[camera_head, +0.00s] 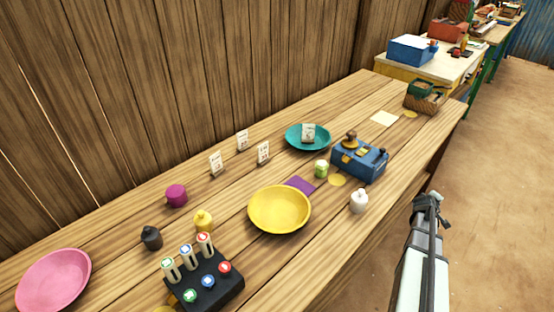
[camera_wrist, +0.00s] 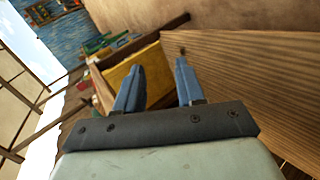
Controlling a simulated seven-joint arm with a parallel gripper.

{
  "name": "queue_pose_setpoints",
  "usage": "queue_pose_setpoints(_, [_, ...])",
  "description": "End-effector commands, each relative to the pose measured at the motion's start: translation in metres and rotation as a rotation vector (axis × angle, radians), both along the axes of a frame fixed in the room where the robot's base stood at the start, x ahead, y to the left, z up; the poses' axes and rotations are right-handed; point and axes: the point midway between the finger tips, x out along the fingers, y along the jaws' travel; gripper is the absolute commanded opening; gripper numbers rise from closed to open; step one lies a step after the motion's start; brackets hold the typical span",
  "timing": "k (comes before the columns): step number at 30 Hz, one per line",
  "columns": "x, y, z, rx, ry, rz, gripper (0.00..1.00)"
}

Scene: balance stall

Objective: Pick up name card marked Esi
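Several small white name cards stand on the wooden table: a left card (camera_head: 216,163), a back card (camera_head: 242,140), a middle card (camera_head: 263,153), and a card (camera_head: 308,133) in or at the teal dish (camera_head: 291,144). Their writing is too small to read, so I cannot tell which one is marked Esi. My gripper (camera_head: 431,197) is off the table's right edge, well apart from the cards. In the wrist view its two blue fingers (camera_wrist: 158,82) are spread with nothing between them. No card shows in the wrist view.
A yellow bowl (camera_head: 279,209), a blue scale-like box (camera_head: 359,160), a white bottle (camera_head: 359,201) and a green-white jar (camera_head: 321,169) stand between my gripper and the cards. A black rack (camera_head: 210,284) and pink plate (camera_head: 53,280) are at front left. A plank wall runs behind.

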Motion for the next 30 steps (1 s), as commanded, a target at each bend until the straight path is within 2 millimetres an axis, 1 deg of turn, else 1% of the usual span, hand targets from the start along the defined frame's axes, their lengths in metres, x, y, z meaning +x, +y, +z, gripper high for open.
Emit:
queue_pose_setpoints(1, [0.011, -0.02, 0.024, -0.051, -0.013, 0.016, 0.38])
queue_pose_setpoints(2, [0.015, -0.028, 0.036, -0.081, -0.016, 0.027, 0.38])
queue_pose_setpoints(3, [0.022, -0.039, 0.054, -0.119, -0.02, 0.043, 0.38])
queue_pose_setpoints(5, [0.03, -0.053, 0.079, -0.177, -0.018, 0.065, 0.38])
queue_pose_setpoints(6, [0.036, -0.061, 0.095, -0.213, -0.014, 0.079, 0.38])
queue_pose_setpoints(8, [0.046, -0.07, 0.119, -0.265, -0.005, 0.1, 0.38])
queue_pose_setpoints(9, [0.053, -0.075, 0.135, -0.297, 0.004, 0.113, 0.38])
queue_pose_setpoints(10, [0.058, -0.077, 0.145, -0.318, 0.012, 0.122, 0.38])
queue_pose_setpoints(12, [0.071, -0.078, 0.169, -0.362, 0.038, 0.144, 0.38])
queue_pose_setpoints(14, [0.085, -0.074, 0.188, -0.393, 0.064, 0.166, 0.38])
queue_pose_setpoints(15, [0.096, -0.068, 0.199, -0.407, 0.086, 0.182, 0.38])
queue_pose_setpoints(17, [0.114, -0.053, 0.215, -0.423, 0.127, 0.212, 0.38])
queue_pose_setpoints(18, [0.126, -0.039, 0.222, -0.424, 0.158, 0.233, 0.38])
queue_pose_setpoints(20, [0.142, -0.017, 0.229, -0.42, 0.203, 0.267, 0.38])
queue_pose_setpoints(23, [0.165, 0.025, 0.234, -0.399, 0.279, 0.329, 0.38])
queue_pose_setpoints(24, [0.174, 0.044, 0.236, -0.387, 0.308, 0.356, 0.38])
queue_pose_setpoints(26, [0.186, 0.073, 0.237, -0.368, 0.354, 0.401, 0.38])
queue_pose_setpoints(27, [0.193, 0.093, 0.236, -0.354, 0.384, 0.433, 0.38])
queue_pose_setpoints(29, [0.202, 0.124, 0.236, -0.333, 0.428, 0.482, 0.38])
queue_pose_setpoints(30, [0.208, 0.146, 0.236, -0.319, 0.458, 0.518, 0.38])
